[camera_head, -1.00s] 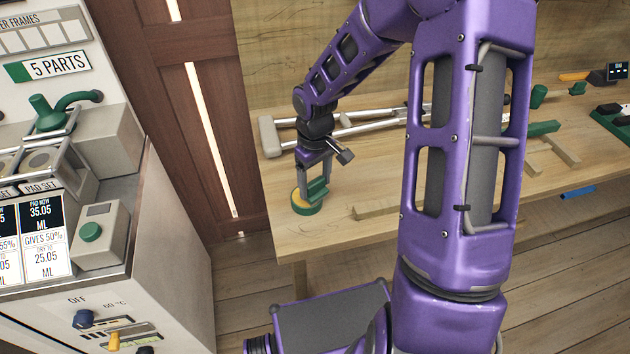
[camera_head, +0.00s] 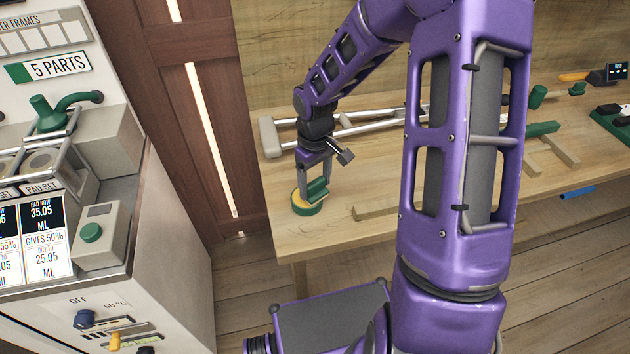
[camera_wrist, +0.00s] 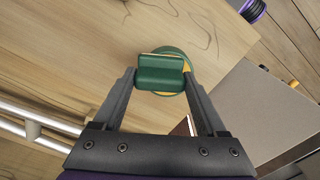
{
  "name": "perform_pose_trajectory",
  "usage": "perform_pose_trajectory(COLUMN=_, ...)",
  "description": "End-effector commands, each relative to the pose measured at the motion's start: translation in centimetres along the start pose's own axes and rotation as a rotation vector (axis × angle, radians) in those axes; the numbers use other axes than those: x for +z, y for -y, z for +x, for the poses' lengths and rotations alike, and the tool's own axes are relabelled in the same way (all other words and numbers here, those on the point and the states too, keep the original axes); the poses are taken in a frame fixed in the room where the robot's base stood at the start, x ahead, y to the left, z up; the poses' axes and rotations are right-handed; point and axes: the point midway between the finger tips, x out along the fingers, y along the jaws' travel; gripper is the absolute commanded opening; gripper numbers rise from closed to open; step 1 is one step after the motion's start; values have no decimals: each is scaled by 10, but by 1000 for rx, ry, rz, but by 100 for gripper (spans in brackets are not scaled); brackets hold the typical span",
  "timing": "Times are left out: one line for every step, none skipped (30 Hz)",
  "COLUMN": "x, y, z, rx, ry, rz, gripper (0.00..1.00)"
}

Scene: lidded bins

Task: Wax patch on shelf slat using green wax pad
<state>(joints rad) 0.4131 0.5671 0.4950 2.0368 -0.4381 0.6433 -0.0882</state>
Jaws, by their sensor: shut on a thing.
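My gripper (camera_head: 315,178) is shut on the green wax pad (camera_head: 318,188), a green block; it also shows between the fingertips in the wrist view (camera_wrist: 161,74). The pad is at a round green tin with a yellow-orange inside (camera_head: 304,203), near the workbench's left end. The tin lies partly behind the pad in the wrist view (camera_wrist: 177,93). I cannot tell whether pad and yellow surface touch. A pale wooden slat (camera_head: 372,212) lies on the bench right of the tin, partly hidden by my arm. No wax patch can be made out on it.
Metal rails (camera_head: 370,124) lie behind my gripper on the workbench (camera_head: 280,232). Wooden and green pieces (camera_head: 541,129) lie farther right. A machine with buttons (camera_head: 90,232) stands at left. The bench in front of the tin is clear.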

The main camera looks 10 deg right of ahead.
Motion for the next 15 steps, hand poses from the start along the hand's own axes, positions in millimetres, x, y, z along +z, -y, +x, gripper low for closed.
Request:
perform_pose_trajectory(x=0, y=0, z=-8, rx=1, ry=-1, rz=0, gripper=30)
perform_pose_trajectory(x=0, y=0, z=-12, rx=1, ry=-1, rz=0, gripper=30)
perform_pose_trajectory(x=-1, y=0, z=-15, rx=1, ry=-2, rz=0, gripper=30)
perform_pose_trajectory(x=-1, y=0, z=-18, rx=1, ry=-2, rz=0, gripper=30)
perform_pose_trajectory(x=-1, y=0, z=-20, rx=1, ry=-2, rz=0, gripper=30)
perform_pose_trajectory(x=-1, y=0, z=-23, rx=2, ry=-2, rz=0, gripper=30)
perform_pose_trajectory(x=-1, y=0, z=-26, rx=2, ry=-2, rz=0, gripper=30)
perform_pose_trajectory(x=-1, y=-1, z=-25, rx=3, ry=-3, rz=0, gripper=30)
perform_pose_trajectory(x=-1, y=-1, z=-28, rx=4, ry=-4, rz=0, gripper=30)
perform_pose_trajectory(x=-1, y=-1, z=-30, rx=4, ry=-4, rz=0, gripper=30)
perform_pose_trajectory(x=-1, y=-1, z=-33, rx=3, ry=-3, rz=1, gripper=30)
perform_pose_trajectory(x=-1, y=-1, z=-36, rx=3, ry=-3, rz=1, gripper=30)
perform_pose_trajectory(x=-1, y=-1, z=-39, rx=3, ry=-4, rz=1, gripper=30)
perform_pose_trajectory(x=-1, y=-1, z=-41, rx=4, ry=-4, rz=0, gripper=30)
perform_pose_trajectory(x=-1, y=-1, z=-44, rx=4, ry=-4, rz=-1, gripper=30)
